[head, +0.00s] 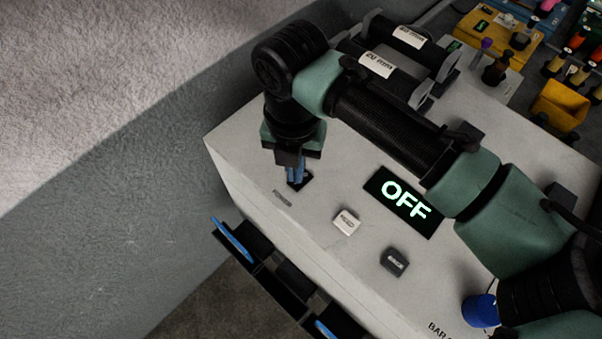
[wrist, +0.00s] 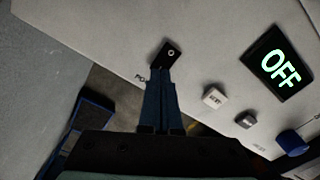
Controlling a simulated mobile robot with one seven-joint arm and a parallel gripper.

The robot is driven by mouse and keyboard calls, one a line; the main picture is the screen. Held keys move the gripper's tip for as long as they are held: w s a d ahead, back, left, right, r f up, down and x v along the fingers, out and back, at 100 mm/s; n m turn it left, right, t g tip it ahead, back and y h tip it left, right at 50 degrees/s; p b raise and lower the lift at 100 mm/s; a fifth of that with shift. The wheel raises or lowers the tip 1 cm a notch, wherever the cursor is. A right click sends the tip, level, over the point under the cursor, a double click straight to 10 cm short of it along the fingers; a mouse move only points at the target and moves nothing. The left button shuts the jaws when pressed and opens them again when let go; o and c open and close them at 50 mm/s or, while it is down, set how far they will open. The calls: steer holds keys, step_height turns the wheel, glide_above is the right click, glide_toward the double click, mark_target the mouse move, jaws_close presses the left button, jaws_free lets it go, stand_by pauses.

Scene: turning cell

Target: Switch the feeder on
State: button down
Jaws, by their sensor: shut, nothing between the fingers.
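The feeder (head: 330,262) is a pale box whose black display (head: 404,201) reads OFF in green; the display also shows in the wrist view (wrist: 279,66). A small black switch (wrist: 169,54) sits on its top near the left end, beside a small label (wrist: 140,78) that seems to begin with "PO". My gripper (head: 297,177) points down at this switch with its blue fingers shut and empty. In the wrist view the fingertips (wrist: 162,74) overlap the near edge of the switch. I cannot tell whether they touch it. In the head view the fingers hide most of the switch.
A white button (head: 346,221) and a dark button (head: 394,262) lie along the feeder's front part, with a blue knob (head: 480,310) further right. Two labelled black rollers (head: 390,63) stand behind. Black brackets with blue strips (head: 232,240) jut from the front side.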

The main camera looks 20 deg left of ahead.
steer(key=shift+f+b, duration=0.7)
steer(key=shift+f, duration=0.25)
stand_by(0.7)
steer(key=shift+r, duration=0.1)
steer(key=shift+r+p, duration=2.85)
steer(key=shift+r, duration=0.6)
